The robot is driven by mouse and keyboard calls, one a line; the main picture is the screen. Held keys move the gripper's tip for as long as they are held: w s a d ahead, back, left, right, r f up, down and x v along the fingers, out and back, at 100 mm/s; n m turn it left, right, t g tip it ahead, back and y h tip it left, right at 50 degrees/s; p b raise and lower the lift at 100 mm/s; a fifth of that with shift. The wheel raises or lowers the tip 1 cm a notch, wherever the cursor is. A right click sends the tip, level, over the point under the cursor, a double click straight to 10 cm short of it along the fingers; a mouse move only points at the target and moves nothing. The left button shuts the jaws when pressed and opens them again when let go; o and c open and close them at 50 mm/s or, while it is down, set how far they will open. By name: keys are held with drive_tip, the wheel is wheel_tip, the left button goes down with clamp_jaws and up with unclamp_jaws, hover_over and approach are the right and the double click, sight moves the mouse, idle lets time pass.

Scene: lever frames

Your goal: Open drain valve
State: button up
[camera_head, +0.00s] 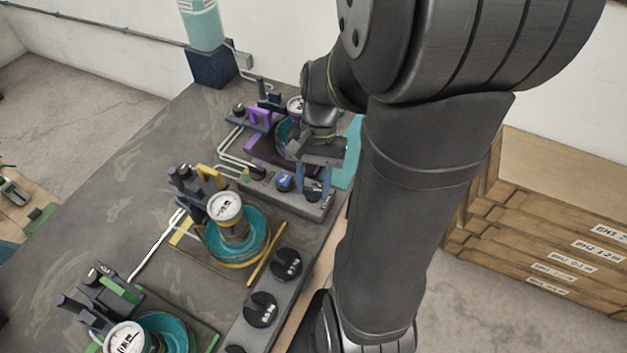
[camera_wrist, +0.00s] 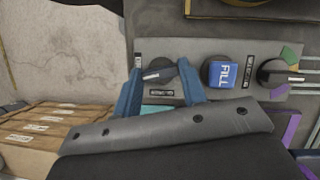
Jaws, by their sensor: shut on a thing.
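The handle has a pale edge and sits over the panel, turned roughly sideways in the picture. Small labels beside it are too small to read.
A blue FILL button (camera_wrist: 222,73) is close to the right finger, with another black knob (camera_wrist: 273,73) and a coloured arc beyond it. Gauges and teal basins (camera_head: 262,236) stand alongside. Wooden drawers (camera_head: 560,225) are at right.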

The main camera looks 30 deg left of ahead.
drive_tip(key=o, duration=1)
drive_tip(key=shift+r, duration=0.1)
drive_tip(key=v, duration=1.7)
drive_tip(key=x, duration=1.7)
